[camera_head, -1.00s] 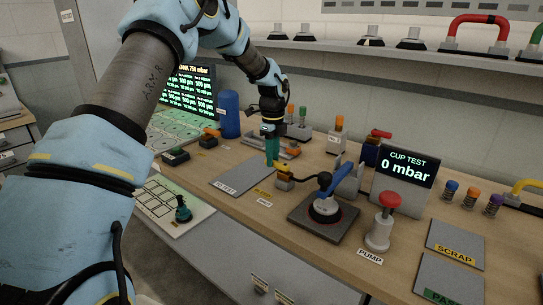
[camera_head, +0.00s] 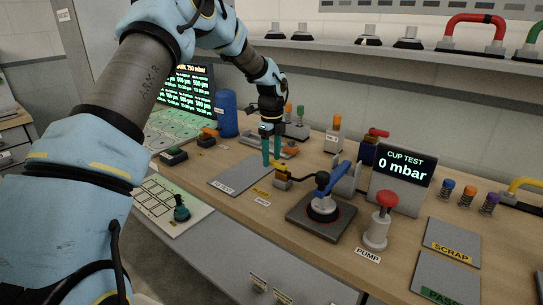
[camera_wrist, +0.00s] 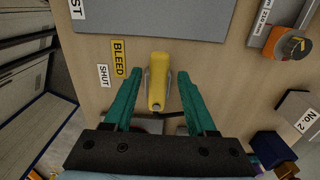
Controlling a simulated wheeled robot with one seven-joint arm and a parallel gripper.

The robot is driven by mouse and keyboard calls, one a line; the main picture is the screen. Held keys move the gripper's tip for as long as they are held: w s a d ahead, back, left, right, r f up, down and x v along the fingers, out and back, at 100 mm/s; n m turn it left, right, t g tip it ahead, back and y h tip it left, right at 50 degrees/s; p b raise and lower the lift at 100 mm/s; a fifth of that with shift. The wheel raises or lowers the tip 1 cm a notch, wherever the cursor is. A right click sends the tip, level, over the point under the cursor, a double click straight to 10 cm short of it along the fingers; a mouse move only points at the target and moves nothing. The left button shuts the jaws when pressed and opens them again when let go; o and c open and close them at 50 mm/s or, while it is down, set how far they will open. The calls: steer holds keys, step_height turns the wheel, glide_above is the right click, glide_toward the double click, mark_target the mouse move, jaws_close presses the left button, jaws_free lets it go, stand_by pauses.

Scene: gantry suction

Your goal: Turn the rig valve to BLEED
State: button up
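The rig valve has a yellow lever handle (camera_wrist: 157,82), also in the head view (camera_head: 280,167), on a base at the table surface. In the wrist view the handle points away from my palm, towards the grey plate. The yellow BLEED label (camera_wrist: 118,58) and white SHUT label (camera_wrist: 103,76) lie left of it. My gripper (camera_wrist: 158,74) is open, its teal fingers on either side of the handle with gaps on both sides. In the head view my gripper (camera_head: 271,160) points down over the valve; exact height is unclear.
A grey pad (camera_head: 241,176) lies left of the valve. The cup-test stand with a blue arm (camera_head: 325,190) stands close on the right. The red-topped pump button (camera_head: 381,215) and CUP TEST display (camera_head: 404,167) reading 0 mbar are farther right. A blue cylinder (camera_head: 227,115) stands behind left.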

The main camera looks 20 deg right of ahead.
mark_target(271, 159)
step_height(271, 159, up, 11)
steer(key=b, duration=0.2)
steer(key=shift+b, duration=0.4)
steer(key=shift+f, duration=0.15)
steer(key=s+a+f+n, duration=0.1)
steer(key=a+n, duration=0.7)
steer(key=a, duration=0.5)
steer(key=s+a+f+n, duration=0.2)
steer(key=s+a+n, duration=0.3)
steer(key=a+n, duration=0.2)
steer(key=s+a+f+n+t, duration=0.1)
steer(key=s+a+n, duration=0.5)
steer(key=a, duration=0.4)
steer(key=s+a+f+n, duration=0.2)
steer(key=s+a+n, duration=0.3)
steer(key=a+n, duration=0.3)
steer(key=shift+s+a+f+t, duration=0.25)
steer(key=shift+s+f+t, duration=0.05)
